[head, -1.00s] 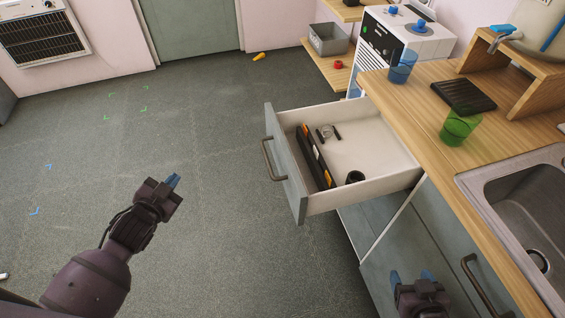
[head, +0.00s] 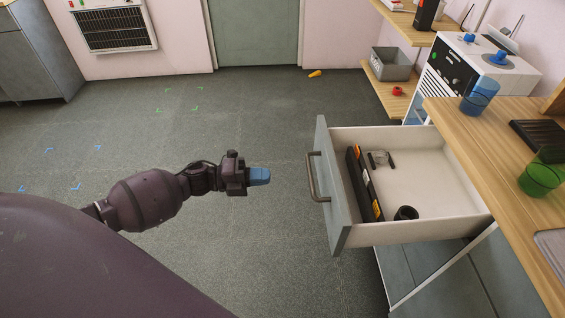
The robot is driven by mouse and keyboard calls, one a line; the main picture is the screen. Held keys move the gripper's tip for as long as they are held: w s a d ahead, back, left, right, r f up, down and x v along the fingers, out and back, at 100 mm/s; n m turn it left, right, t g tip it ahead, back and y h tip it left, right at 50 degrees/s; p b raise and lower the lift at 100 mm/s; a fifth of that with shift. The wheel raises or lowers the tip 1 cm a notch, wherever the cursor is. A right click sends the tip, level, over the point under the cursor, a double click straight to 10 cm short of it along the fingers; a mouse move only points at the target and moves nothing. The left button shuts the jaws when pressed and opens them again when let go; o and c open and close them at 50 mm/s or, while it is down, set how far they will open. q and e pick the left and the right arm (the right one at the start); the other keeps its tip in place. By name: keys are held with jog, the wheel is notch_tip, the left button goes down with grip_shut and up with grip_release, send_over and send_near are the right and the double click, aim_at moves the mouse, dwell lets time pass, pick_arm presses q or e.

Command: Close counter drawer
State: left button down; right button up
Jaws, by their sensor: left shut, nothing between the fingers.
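The counter drawer (head: 432,234) is pulled well out from under the wooden counter (head: 475,150), on the right of the head view. Its grey front (head: 338,195) faces left and carries a dark bar handle (head: 317,177). Inside lie a long black item with orange marks (head: 366,185), a small dark round piece (head: 405,213) and some small fittings (head: 380,158). My left gripper (head: 262,176) has blue fingers, shut and empty. It points right at about handle level, left of the handle with a gap between them. My right gripper is out of view.
A blue cup (head: 480,96) and a green cup (head: 541,174) stand on the counter. A white machine (head: 470,72) and a shelf with a grey bin (head: 395,64) are behind. The floor (head: 220,250) left of the drawer is clear.

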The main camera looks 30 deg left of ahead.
aim_at(322, 174)
pick_arm(q)
jog(key=x, duration=1.2)
jog(key=shift+w+d, duration=0.2)
jog(key=shift+d, duration=0.1)
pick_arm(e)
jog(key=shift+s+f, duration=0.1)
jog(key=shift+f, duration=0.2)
pick_arm(q)
jog(key=shift+d, duration=0.1)
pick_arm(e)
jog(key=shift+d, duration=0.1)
